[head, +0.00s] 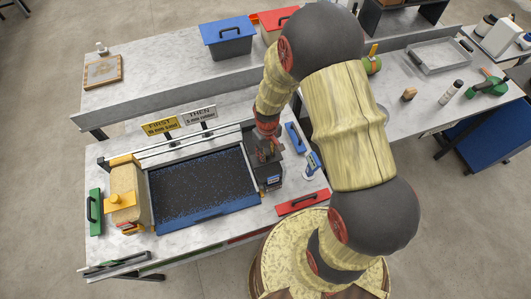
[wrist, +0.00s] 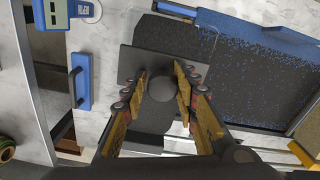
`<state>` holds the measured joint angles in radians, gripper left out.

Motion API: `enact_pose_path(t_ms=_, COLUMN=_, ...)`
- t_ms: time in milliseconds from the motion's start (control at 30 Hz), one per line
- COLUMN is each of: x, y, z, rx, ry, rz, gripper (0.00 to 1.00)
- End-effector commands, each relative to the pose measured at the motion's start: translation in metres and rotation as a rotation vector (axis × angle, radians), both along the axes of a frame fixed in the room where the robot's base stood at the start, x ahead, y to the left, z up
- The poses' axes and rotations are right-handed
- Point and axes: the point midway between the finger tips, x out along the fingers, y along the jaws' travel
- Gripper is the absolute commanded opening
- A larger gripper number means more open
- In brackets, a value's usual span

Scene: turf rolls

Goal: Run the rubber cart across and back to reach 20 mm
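The black rubber cart (head: 268,174) stands at the right end of the bed (head: 200,188), which shows dark granules with blue flecks. In the wrist view the cart (wrist: 137,62) is a dark plate and body with a round dark knob (wrist: 162,86). My gripper (head: 266,146) is above the cart. In the wrist view its two fingers (wrist: 161,78) flank the knob closely; I cannot tell whether they press on it. The tan sand cart (head: 127,186) with a yellow knob stands at the left end. Signs read FIRST, 15 mm sand (head: 160,125) and THEN, 5 mm rubber (head: 199,116).
Blue-handled tools, including a blue handle (head: 295,138) and a gauge (head: 313,162), lie right of the cart. A red-handled float (head: 303,201) lies at the front right, a green one (head: 95,211) at the left. Rails run behind the bed. The bed between the carts is clear.

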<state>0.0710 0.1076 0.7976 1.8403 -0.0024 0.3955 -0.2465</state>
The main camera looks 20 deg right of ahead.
Motion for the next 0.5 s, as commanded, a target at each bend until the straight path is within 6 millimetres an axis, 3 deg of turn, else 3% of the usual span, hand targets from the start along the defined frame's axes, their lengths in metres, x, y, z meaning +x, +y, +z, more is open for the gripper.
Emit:
enact_pose_path(t_ms=267, x=0.0000, y=0.0002, z=0.0001, rx=0.000, ry=0.000, rz=-0.001, gripper=0.43)
enact_pose_path(t_ms=500, x=-0.0002, y=0.0007, z=-0.0001, rx=0.001, ry=0.000, rz=-0.001, gripper=0.43)
